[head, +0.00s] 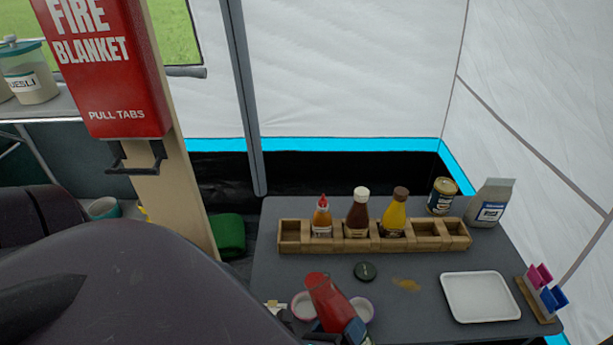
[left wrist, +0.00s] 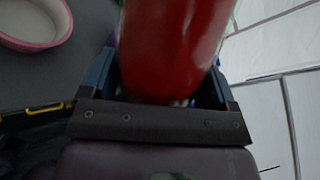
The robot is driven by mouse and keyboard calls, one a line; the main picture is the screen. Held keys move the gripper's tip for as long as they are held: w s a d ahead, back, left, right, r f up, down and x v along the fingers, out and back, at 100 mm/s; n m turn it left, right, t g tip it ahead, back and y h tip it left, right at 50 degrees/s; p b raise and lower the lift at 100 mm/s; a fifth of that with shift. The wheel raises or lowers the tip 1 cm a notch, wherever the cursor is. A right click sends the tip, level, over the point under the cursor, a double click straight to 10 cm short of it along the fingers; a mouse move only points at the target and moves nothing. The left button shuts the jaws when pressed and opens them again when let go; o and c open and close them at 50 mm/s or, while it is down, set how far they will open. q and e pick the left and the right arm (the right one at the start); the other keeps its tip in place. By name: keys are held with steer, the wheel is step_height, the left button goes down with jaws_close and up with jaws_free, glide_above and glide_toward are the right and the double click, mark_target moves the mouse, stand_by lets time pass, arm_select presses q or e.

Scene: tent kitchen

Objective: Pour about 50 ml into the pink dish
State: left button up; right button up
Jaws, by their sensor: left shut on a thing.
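A red bottle (head: 325,293) is tilted in the head view, its upper end leaning left. My left gripper (head: 343,326) is shut on it; in the left wrist view the red bottle (left wrist: 170,45) fills the space between the blue fingers of the gripper (left wrist: 160,80). Two small round dishes sit close by: a pink-rimmed dish (head: 299,306) just left of the bottle, and a lilac-rimmed dish (head: 366,308) just right of it, partly hidden. A pink dish (left wrist: 32,40) with a pale inside shows at upper left in the left wrist view. No stream is visible. My right gripper is out of view.
A wooden rack (head: 290,247) holds several sauce bottles behind. A jar (head: 443,196) and a grey carton (head: 491,205) stand at the back right.

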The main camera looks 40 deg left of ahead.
arm_select(q)
steer(key=shift+d+f+n, duration=0.1)
steer(key=shift+d+n, duration=0.25)
steer(key=shift+n, duration=0.15)
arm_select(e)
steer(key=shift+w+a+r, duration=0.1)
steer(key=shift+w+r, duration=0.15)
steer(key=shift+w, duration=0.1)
arm_select(q)
steer(key=shift+a, duration=0.25)
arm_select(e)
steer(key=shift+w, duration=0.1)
arm_select(q)
steer(key=shift+w+a+f+n+h, duration=0.1)
steer(key=shift+a+f+n+h, duration=0.1)
steer(key=shift+n+h, duration=0.1)
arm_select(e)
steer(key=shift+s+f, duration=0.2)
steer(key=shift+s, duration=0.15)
arm_select(q)
steer(key=shift+a, duration=0.2)
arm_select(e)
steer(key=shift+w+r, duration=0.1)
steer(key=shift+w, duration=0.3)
arm_select(q)
steer(key=shift+d+b, duration=0.25)
steer(key=shift+b, duration=0.1)
